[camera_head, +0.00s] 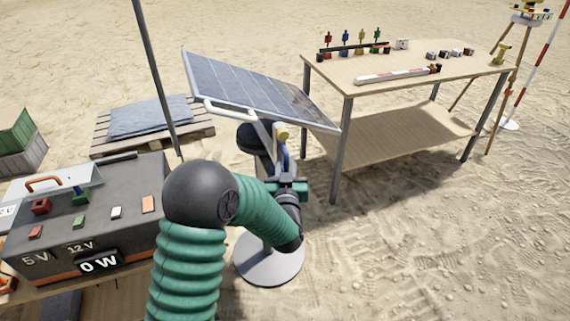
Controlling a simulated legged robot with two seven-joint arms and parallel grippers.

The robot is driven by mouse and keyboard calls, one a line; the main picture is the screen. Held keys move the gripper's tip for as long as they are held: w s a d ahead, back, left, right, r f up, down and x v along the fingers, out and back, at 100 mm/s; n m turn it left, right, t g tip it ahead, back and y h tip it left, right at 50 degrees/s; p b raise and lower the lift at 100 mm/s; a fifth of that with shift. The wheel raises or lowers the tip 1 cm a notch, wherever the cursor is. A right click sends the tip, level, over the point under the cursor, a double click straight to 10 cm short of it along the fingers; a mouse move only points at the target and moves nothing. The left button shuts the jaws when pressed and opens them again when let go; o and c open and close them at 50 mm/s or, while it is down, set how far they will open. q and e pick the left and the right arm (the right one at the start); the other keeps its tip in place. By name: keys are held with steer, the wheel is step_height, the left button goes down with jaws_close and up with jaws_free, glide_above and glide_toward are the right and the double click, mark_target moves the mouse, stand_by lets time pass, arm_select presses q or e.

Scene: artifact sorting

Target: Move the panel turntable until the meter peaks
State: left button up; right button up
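The solar panel (250,88) is tilted on a stand in the middle, with a pale handle (228,113) along its near left edge. The stand's round grey base (270,262) rests on the sand, partly hidden by my arm. My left gripper (288,184) is at the stand's post, below the panel. A blue part and a yellow knob (282,132) show just above it. Whether its fingers are apart or closed on something is not clear. My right gripper is out of view.
The grey control box (130,190) with coloured blocks and 5 V and 12 V labels stands at left. A wooden table (400,65) with small artifacts stands behind right. A dark pole (157,75) and a pallet (195,139) are behind left. Sand at right front is clear.

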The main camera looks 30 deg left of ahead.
arm_select(q)
steer(key=shift+o, duration=1.1)
steer(key=p+v, duration=1)
steer(key=v, duration=0.6)
steer(key=shift+s, duration=0.35)
steer(key=shift+w+d, duration=0.1)
